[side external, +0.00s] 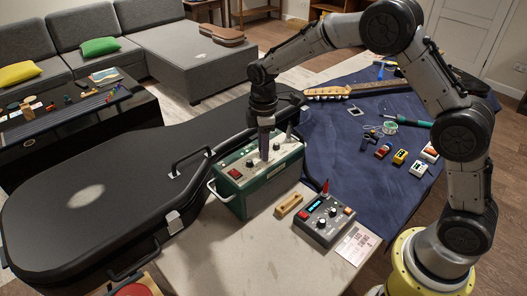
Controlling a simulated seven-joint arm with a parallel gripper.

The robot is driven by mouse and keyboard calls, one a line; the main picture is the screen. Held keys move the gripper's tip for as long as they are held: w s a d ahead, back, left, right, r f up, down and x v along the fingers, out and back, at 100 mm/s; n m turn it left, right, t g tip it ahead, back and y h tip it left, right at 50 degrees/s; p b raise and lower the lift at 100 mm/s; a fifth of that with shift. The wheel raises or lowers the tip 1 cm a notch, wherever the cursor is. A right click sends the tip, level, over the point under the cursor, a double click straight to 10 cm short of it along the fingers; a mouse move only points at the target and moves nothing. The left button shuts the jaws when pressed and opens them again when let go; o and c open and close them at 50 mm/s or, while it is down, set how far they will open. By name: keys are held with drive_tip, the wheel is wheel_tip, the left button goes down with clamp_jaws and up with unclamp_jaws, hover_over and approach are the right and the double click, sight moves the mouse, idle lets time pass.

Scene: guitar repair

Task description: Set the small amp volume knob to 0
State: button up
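The small green amp (260,196) stands on the light work surface, left of the blue cloth. Its top panel faces up, with a red switch (235,173) at the left and a small knob (249,163) beside it. My gripper (265,157) points straight down at the middle of this panel, and its tips reach panel height. The fingers cover part of the panel, so I cannot tell whether they touch or grip a knob. The knob markings are too small to read, and I cannot tell which knob is the volume.
A grey pedal (325,220) with knobs and a small wooden block (289,205) stand right of the amp. A large black guitar case (90,205) lies close on the left. Small coloured pedals (400,157) and a guitar neck (345,92) lie on the blue cloth (330,140).

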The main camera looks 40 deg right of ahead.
clamp_jaws()
drive_tip(key=n, duration=0.5)
drive_tip(key=shift+n, duration=0.4)
drive_tip(key=n, duration=0.6)
unclamp_jaws()
